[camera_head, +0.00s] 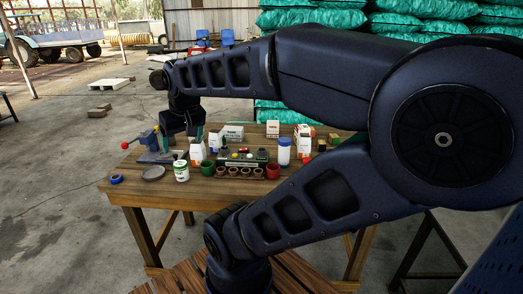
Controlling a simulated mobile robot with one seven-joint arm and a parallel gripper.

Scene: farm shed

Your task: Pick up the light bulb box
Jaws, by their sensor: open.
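Several small boxes stand on the wooden table (125,188), and I cannot tell for sure which is the light bulb box. A white box with orange-red marks (303,141) stands at the right of the group. A small pale box (272,128) stands at the back middle. A low white-and-grey box (234,132) lies to its left. A narrow white box (215,143) stands further left. My gripper (182,141) points down over the table's left part, open, apart from the right-hand boxes. Its fingers are small and partly lost against the things behind.
Near the gripper are a vise (150,142), a white can (181,171), a grey disc (153,173) and blue tape (117,179). A toolbox-like item (243,157), a holder with round openings (240,172), a red cup (272,171) and a white bottle (284,151) crowd the middle.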

